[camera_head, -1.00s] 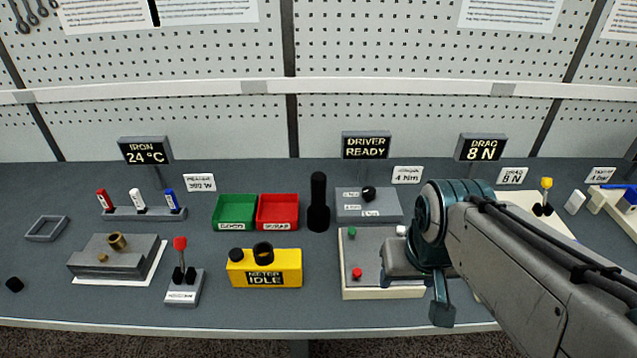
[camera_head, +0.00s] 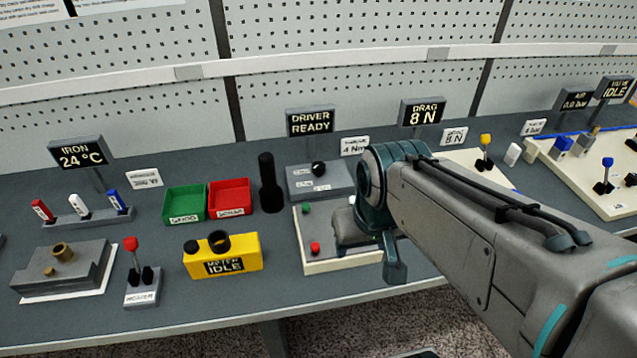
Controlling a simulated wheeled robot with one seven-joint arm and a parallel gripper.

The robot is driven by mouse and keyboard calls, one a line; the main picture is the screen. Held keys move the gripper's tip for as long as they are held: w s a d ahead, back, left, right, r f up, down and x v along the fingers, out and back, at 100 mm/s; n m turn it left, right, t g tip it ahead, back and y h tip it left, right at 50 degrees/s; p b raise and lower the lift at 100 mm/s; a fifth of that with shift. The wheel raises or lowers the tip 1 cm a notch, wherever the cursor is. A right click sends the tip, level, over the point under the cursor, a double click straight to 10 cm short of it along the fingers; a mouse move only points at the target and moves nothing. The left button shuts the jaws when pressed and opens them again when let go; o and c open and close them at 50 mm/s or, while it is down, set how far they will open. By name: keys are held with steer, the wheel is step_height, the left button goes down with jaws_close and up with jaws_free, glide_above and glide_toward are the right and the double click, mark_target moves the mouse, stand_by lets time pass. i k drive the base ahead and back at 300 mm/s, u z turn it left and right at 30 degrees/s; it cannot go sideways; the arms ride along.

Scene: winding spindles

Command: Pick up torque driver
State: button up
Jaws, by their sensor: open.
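The torque driver appears to be the black upright cylinder (camera_head: 268,185), standing on the bench left of the grey control box (camera_head: 320,181) under the "DRIVER READY" display (camera_head: 310,122). My gripper (camera_head: 376,248) is right of it and nearer the front, over a pale-edged panel (camera_head: 322,250) with a green and a red button. It is open and apart from the driver. My wrist and forearm hide part of the gripper and the bench behind it.
A green bin (camera_head: 184,203) and a red bin (camera_head: 230,196) stand just left of the driver. A yellow meter (camera_head: 222,254) sits in front of the bins. A red-topped lever (camera_head: 135,270) is further left.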

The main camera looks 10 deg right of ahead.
mark_target(265, 162)
steer(key=z, duration=0.05)
steer(key=k, duration=1.2)
steer(key=u, duration=1.2)
steer(key=i, duration=1.2)
steer(key=z, duration=0.7)
steer(key=i, duration=0.45)
steer(key=z, duration=0.45)
